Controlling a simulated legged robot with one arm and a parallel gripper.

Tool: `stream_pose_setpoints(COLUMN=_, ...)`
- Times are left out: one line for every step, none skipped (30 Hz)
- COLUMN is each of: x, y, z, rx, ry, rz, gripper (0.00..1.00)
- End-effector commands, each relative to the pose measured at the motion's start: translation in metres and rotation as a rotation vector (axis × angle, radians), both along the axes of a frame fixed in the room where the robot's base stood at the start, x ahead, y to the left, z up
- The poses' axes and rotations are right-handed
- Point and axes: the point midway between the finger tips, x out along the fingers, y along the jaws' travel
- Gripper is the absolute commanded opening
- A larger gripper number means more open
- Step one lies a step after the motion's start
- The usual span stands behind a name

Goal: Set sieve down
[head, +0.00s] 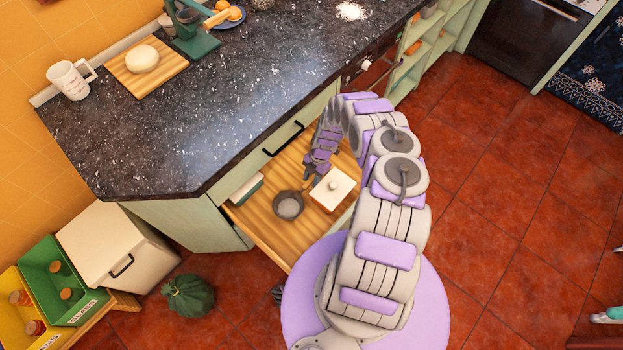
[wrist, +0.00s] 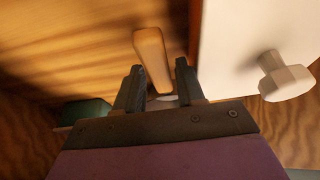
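The sieve (head: 289,206) is a dark, round-rimmed strainer with a pale grey centre. In the head view it lies inside the open wooden drawer (head: 272,232). My gripper (head: 309,174) is low in the drawer, just behind and right of the sieve. In the wrist view the two dark fingers of my gripper (wrist: 158,80) stand apart. A light wooden handle (wrist: 151,55) shows between and beyond their tips, with a small gap on the right side. It seems to be the sieve's handle; the sieve's bowl is not clear in that view.
A white lidded box with a knob (head: 332,190) stands in the drawer close right of my gripper; it also shows in the wrist view (wrist: 240,55). A green-and-white item (head: 246,189) lies at the drawer's left. The dark countertop (head: 190,125) overhangs behind.

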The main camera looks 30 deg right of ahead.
Motion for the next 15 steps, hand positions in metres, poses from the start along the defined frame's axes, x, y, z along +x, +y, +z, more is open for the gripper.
stream_pose_setpoints(x=0.000, y=0.000, z=0.004, rx=-0.001, ry=0.001, rz=0.000, gripper=0.38)
stream_pose_setpoints(x=0.000, y=-0.001, z=0.008, rx=0.000, ry=0.001, rz=-0.001, gripper=0.38)
stream_pose_setpoints(x=0.001, y=-0.005, z=0.018, rx=-0.001, ry=-0.001, rz=-0.002, gripper=0.38)
stream_pose_setpoints(x=0.002, y=-0.007, z=0.025, rx=0.000, ry=0.000, rz=-0.002, gripper=0.38)
stream_pose_setpoints(x=0.003, y=-0.010, z=0.032, rx=0.000, ry=0.000, rz=-0.002, gripper=0.38)
stream_pose_setpoints(x=0.004, y=-0.013, z=0.041, rx=-0.001, ry=-0.001, rz=-0.001, gripper=0.38)
stream_pose_setpoints(x=0.005, y=-0.015, z=0.048, rx=-0.001, ry=-0.001, rz=0.000, gripper=0.38)
stream_pose_setpoints(x=0.006, y=-0.017, z=0.055, rx=-0.002, ry=-0.002, rz=0.000, gripper=0.38)
stream_pose_setpoints(x=0.008, y=-0.021, z=0.063, rx=-0.002, ry=-0.002, rz=-0.002, gripper=0.38)
stream_pose_setpoints(x=0.009, y=-0.023, z=0.069, rx=-0.002, ry=-0.003, rz=-0.002, gripper=0.38)
stream_pose_setpoints(x=0.010, y=-0.025, z=0.074, rx=-0.002, ry=-0.003, rz=-0.003, gripper=0.38)
stream_pose_setpoints(x=0.011, y=-0.027, z=0.081, rx=-0.002, ry=-0.003, rz=-0.003, gripper=0.38)
stream_pose_setpoints(x=0.011, y=-0.029, z=0.086, rx=-0.002, ry=-0.002, rz=-0.002, gripper=0.38)
stream_pose_setpoints(x=0.012, y=-0.031, z=0.091, rx=-0.001, ry=-0.002, rz=-0.002, gripper=0.38)
stream_pose_setpoints(x=0.012, y=-0.032, z=0.096, rx=-0.002, ry=-0.001, rz=-0.001, gripper=0.38)
